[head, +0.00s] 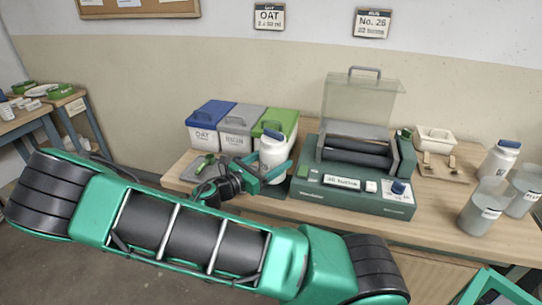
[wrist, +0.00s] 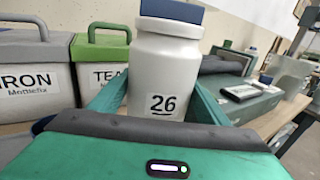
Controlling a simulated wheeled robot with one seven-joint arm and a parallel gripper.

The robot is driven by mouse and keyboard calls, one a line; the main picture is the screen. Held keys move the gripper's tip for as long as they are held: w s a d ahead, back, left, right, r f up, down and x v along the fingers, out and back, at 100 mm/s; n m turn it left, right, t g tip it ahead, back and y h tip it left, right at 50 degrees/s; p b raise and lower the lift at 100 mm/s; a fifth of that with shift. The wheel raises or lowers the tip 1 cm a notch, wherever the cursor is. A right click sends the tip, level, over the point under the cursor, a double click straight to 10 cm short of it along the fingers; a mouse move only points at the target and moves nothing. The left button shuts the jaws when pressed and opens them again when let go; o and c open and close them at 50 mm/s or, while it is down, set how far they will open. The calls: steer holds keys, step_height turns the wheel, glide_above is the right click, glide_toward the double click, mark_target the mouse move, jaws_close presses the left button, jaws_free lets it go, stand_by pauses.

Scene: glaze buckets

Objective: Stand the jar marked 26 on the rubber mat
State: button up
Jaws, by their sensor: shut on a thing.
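The jar marked 26 (wrist: 165,75) is white with a blue lid, upright between my gripper's green fingers in the wrist view. My gripper (head: 265,172) is shut on this jar (head: 273,152) above the bench in the head view. A dark flat patch (head: 272,191) shows below the jar, left of the roller machine; it may be the rubber mat, mostly hidden by my arm. A grey flat piece (head: 178,170) with a green item lies further left. I cannot tell whether the jar touches anything below.
Blue, grey and green lidded bins (head: 237,128) stand behind the jar. The roller machine (head: 352,190) with a raised clear cover is close on its right. Another white jar (head: 497,162) and clear beakers (head: 478,210) stand at the far right.

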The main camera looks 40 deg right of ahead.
steer(key=shift+f, duration=1.5)
steer(key=o, duration=1.5)
steer(key=shift+s+f, duration=0.1)
